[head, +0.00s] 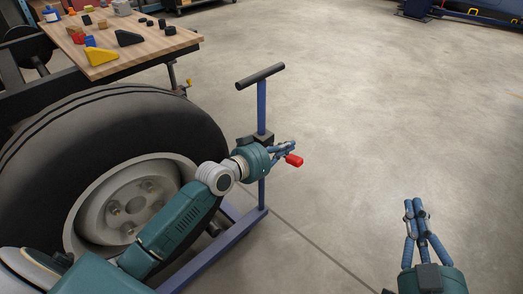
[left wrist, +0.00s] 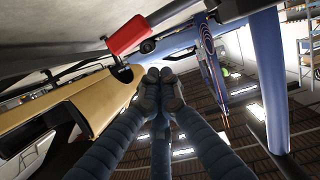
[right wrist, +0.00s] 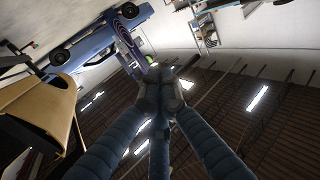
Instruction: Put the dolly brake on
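The wheel dolly has a blue frame (head: 225,243), a blue upright post (head: 262,108) and a black T-handle (head: 260,76). A large black-tyred wheel (head: 110,115) stands at its left. A red grip (head: 293,160), apparently the brake lever's, sticks out right of the post. My left gripper (head: 291,146) is at the post, its fingertips together just behind the red grip. In the left wrist view the red grip (left wrist: 128,33) is up and left of the fingertips (left wrist: 160,76), apart from them. My right gripper (head: 413,204) is shut and empty over bare floor.
A wooden workbench (head: 150,47) with small coloured blocks stands at the back left. A blue lift (head: 470,12) is at the far right. The concrete floor (head: 400,110) between them is clear. The blue post (left wrist: 268,85) stands close to my left fingers.

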